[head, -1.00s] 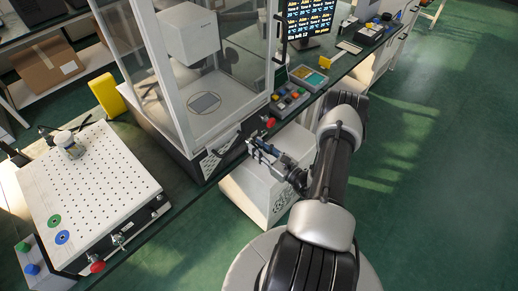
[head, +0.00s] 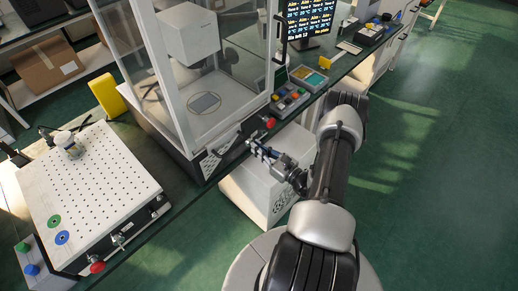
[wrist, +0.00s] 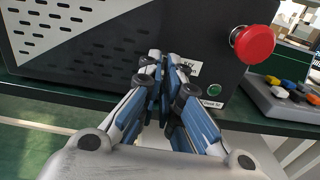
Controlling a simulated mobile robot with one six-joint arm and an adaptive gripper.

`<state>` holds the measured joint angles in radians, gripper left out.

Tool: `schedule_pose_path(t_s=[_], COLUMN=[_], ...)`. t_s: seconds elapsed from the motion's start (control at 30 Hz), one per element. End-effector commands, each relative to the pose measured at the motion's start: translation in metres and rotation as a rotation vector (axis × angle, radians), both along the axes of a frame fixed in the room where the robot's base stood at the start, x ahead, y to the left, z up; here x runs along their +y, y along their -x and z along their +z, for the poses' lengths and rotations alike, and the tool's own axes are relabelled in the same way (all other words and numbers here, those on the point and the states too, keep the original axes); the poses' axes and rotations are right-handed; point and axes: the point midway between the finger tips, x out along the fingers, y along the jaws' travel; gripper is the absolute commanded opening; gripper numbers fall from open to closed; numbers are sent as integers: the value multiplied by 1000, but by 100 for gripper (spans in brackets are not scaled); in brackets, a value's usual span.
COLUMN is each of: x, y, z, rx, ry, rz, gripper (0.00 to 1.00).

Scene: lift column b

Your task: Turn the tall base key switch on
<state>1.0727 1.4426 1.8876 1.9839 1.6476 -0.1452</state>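The tall cabinet's dark base (wrist: 105,40) fills the back of the wrist view, and the base also shows in the head view (head: 185,150). My gripper (wrist: 168,66) points at its front panel, and it also shows in the head view (head: 254,147). The two blue-and-grey fingers are close together at the tips. A partly covered label (wrist: 190,66) beginning "Key" sits just right of the tips. The key switch itself is hidden behind the fingers, so I cannot tell whether they grip it.
A red mushroom button (wrist: 252,43) sticks out right of my fingers. A small green light or button (wrist: 214,90) is below it. A control box with coloured buttons (wrist: 290,96) stands to the right. The bench edge (wrist: 60,112) runs below the panel.

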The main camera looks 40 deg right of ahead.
Motion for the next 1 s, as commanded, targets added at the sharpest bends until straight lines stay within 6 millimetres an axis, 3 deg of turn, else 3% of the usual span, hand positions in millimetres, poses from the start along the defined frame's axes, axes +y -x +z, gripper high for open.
schedule_pose_path(t_s=[0.27, 1.0], x=[0, -2], y=[0, 0], z=[-1, -2], rx=[12, 64], ry=[-148, -807], rz=[0, 0], gripper=[0, 0])
